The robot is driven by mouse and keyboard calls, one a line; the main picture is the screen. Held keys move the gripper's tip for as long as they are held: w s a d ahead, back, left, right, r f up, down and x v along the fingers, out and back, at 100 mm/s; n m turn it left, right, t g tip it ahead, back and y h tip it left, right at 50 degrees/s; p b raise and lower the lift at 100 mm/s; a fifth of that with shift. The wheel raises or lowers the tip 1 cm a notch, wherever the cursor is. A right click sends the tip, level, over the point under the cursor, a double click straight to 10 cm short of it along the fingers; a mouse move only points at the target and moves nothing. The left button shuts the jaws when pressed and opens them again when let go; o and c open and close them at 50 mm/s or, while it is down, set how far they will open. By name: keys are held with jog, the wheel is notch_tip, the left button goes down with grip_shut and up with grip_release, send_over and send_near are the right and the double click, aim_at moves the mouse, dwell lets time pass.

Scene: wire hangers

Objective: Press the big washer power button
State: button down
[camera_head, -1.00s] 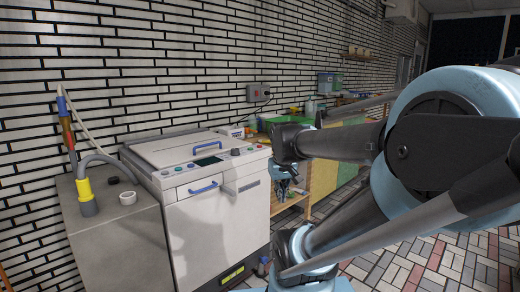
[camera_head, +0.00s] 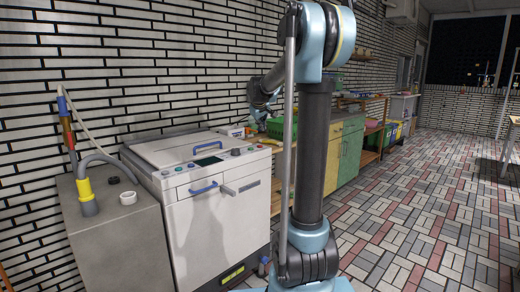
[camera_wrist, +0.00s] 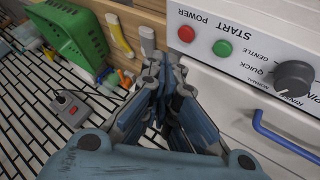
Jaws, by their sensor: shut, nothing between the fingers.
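The white washer (camera_head: 215,220) stands left of centre in the head view, its control panel along the top front edge. In the wrist view its panel (camera_wrist: 255,35) fills the upper right. A round red button (camera_wrist: 186,34) sits beside the word POWER. A green button (camera_wrist: 222,48) sits beside START, and a dark knob (camera_wrist: 290,80) is further right. My gripper (camera_wrist: 160,68) is shut and empty, with its fingertips left of and below the red button, apart from it. In the head view my gripper (camera_head: 260,118) is small, beyond the washer's right end.
A green crate (camera_wrist: 68,38) and a grey wall box with a red button (camera_wrist: 70,108) show in the wrist view. A blue handle (camera_wrist: 285,140) sticks out from the washer front. A counter with cabinets (camera_head: 340,155) runs along the wall. The tiled floor at right is free.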

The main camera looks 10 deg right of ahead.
send_over(260, 146)
jog(key=w+a, duration=0.1)
jog(key=shift+r+n+t, duration=0.35)
jog(key=shift+n+t, duration=0.05)
jog(key=shift+f, duration=0.1)
jog(key=shift+f, duration=4.3)
jog(key=shift+f, duration=0.1)
jog(key=shift+s+f, duration=0.1)
jog(key=shift+f, duration=0.15)
